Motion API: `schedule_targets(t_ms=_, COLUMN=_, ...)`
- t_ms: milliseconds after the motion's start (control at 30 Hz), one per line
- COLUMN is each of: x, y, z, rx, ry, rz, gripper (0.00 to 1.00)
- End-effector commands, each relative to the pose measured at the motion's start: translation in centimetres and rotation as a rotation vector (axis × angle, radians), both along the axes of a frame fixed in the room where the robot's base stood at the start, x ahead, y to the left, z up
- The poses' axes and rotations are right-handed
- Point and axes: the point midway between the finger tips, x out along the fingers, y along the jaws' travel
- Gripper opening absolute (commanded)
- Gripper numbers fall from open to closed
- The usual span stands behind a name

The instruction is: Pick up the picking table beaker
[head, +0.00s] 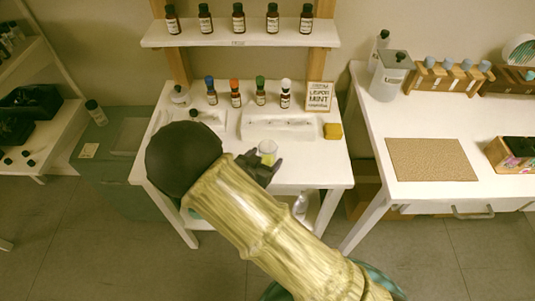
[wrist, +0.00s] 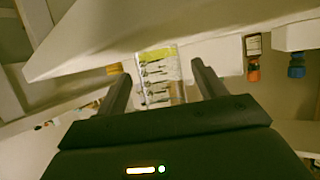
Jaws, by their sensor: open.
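The beaker (head: 268,148) is a small clear vessel with a little yellow-green liquid, standing on the white picking table (head: 310,172) near its front middle. In the wrist view, which looks upside down, the clear beaker (wrist: 160,74) shows its yellow band and lies between the two dark fingers. My gripper (head: 262,163) is at the beaker in the head view, and its own fingers partly cover the beaker's lower part. In the wrist view my gripper (wrist: 161,72) is open, with a gap visible on the right side; contact on the left cannot be told.
Behind the beaker stand a white tray (head: 283,134), a yellow block (head: 333,131), a lemon mint sign (head: 319,96) and several capped bottles (head: 260,98). A shelf (head: 240,36) with more bottles hangs above. A second table (head: 400,120) stands at right.

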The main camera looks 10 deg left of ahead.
Motion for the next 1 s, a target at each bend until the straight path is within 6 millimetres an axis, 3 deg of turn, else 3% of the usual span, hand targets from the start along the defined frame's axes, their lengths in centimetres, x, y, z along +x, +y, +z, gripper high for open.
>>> schedule_targets(t_ms=200, x=2.0, y=-0.4, z=-0.9, rx=0.0, ry=0.0, rz=0.001, gripper=0.7)
schedule_targets(t_ms=700, x=2.0, y=-0.4, z=-0.9, rx=0.0, ry=0.0, rz=0.001, gripper=0.7)
schedule_targets(t_ms=733, x=2.0, y=-0.4, z=-0.9, rx=0.0, ry=0.0, rz=0.001, gripper=0.68)
schedule_targets(t_ms=967, x=2.0, y=-0.5, z=-0.9, rx=0.0, ry=0.0, rz=0.001, gripper=0.23)
schedule_targets(t_ms=1000, x=2.0, y=-0.5, z=-0.9, rx=0.0, ry=0.0, rz=0.001, gripper=0.21)
